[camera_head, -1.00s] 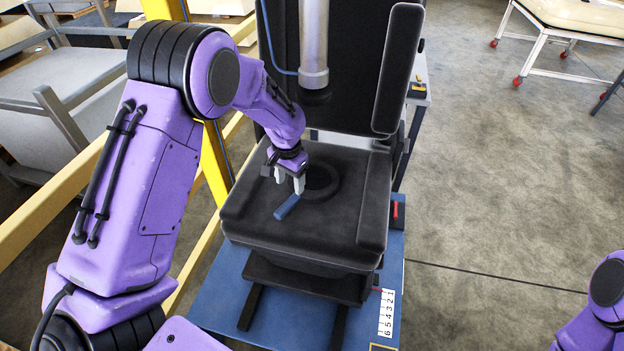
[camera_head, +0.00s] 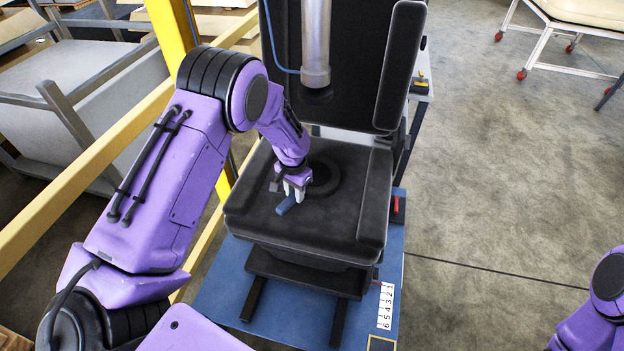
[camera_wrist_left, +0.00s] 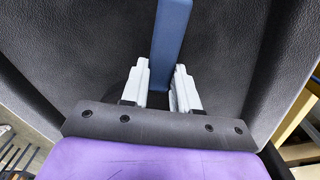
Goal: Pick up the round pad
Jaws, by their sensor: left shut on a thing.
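The black round pad (camera_head: 326,181) lies flat on the dark seat (camera_head: 345,222), partly hidden behind my left gripper. A blue bar (camera_head: 285,207) sticks out toward the seat's front from under the fingers; I cannot tell whether it joins the pad. My left gripper (camera_head: 294,193) is low over the seat, just left of the pad's middle. In the left wrist view the blue bar (camera_wrist_left: 171,35) runs between the two pale fingers (camera_wrist_left: 160,88), which are shut on it. My right arm shows at the lower right edge, its gripper out of view.
A grey metal cylinder (camera_head: 316,45) hangs above the seat in front of the backrest (camera_head: 352,60). A yellow rail (camera_head: 90,185) runs along the left. The seat stands on a blue base (camera_head: 270,315) with a number strip (camera_head: 386,306).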

